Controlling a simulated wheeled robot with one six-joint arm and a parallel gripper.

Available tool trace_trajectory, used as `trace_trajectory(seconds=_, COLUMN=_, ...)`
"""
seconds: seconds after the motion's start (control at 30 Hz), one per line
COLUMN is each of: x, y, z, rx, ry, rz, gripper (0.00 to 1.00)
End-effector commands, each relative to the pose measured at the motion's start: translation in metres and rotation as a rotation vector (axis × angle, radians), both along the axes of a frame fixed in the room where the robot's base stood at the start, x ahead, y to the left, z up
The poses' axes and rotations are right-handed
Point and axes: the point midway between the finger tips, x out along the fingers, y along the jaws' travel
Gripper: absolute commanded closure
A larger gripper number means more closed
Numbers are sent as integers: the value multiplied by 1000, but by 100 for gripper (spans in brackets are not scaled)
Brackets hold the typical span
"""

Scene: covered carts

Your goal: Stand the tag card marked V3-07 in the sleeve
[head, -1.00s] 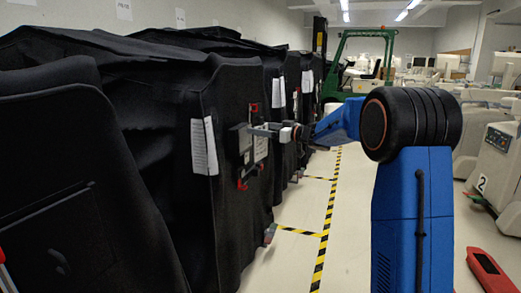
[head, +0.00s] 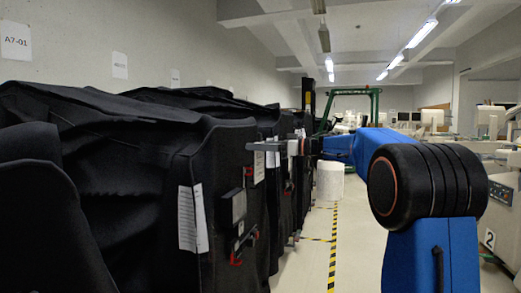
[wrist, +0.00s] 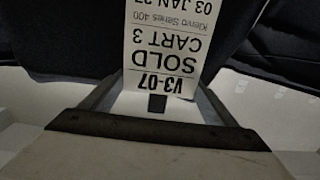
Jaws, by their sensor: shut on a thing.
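The tag card marked V3-07 (wrist: 165,50) is in the wrist view, its print upside down, reading SOLD, CART 3. My gripper (wrist: 158,103) is shut on the card's near end. In the head view my gripper (head: 264,147) is beside the end of a black covered cart, and the pale card (head: 259,167) hangs below the fingers. A dark holder with a grey plate (head: 238,207) is on that cart's end, lower and to the left of the card. The card is apart from it. I cannot tell which part of the holder is the sleeve's opening.
Black covered carts (head: 130,150) stand in a row along the left wall. A printed sheet (head: 193,218) hangs on the near one. Black-and-yellow floor tape (head: 333,250) marks a clear aisle. A white drum (head: 330,181) and a green machine frame (head: 376,105) stand farther back.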

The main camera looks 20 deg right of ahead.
Motion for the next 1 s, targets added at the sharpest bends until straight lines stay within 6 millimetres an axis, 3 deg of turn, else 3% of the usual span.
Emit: trace_trajectory(seconds=1.0, x=33, y=46, z=-11, rx=1, ry=-1, rz=1, gripper=40)
